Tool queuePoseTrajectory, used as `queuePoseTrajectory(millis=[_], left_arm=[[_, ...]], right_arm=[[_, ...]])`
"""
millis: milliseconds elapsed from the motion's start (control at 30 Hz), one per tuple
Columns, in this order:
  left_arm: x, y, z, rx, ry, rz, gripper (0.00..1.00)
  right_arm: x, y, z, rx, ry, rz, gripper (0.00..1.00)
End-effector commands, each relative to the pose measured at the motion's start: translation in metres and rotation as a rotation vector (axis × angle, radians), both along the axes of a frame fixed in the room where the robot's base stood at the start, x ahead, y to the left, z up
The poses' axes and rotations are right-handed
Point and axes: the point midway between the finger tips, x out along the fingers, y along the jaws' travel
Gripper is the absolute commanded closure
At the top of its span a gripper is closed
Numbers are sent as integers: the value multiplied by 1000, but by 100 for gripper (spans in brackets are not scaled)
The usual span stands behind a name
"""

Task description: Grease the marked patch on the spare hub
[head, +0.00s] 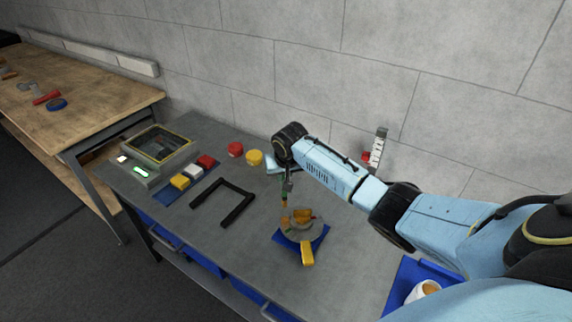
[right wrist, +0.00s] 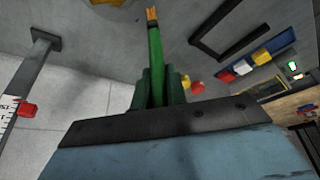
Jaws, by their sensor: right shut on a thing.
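The hub (head: 292,228) looks like a grey round part with orange-yellow areas on top. It sits on a blue mat (head: 285,241) on the grey bench; I cannot tell which area is the marked patch. My right gripper (head: 287,184) points down above and slightly left of the hub. It is shut on a green-handled brush (right wrist: 155,50) with an orange-yellow tip. In the head view the brush (head: 284,200) hangs tip down close to the hub's upper left edge; whether it touches cannot be told. My left gripper is not in view.
A yellow block (head: 307,253) lies at the mat's front edge. A black U-shaped frame (head: 236,186), red tub (head: 235,149) and yellow tub (head: 254,158) stand left. A screened device (head: 160,145) is farther left. A blue tray (head: 403,284) with a white cup (head: 424,290) is at right.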

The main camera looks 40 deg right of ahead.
Motion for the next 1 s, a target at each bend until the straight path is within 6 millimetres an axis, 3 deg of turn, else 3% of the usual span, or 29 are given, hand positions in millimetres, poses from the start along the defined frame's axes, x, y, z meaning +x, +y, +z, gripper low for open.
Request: queuePoseTrajectory(millis=[333, 1000], left_arm=[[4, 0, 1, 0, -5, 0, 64], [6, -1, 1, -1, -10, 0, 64]], right_arm=[[7, 11, 27, 0, -2, 19, 100], [7, 11, 28, 1, -1, 19, 100]])
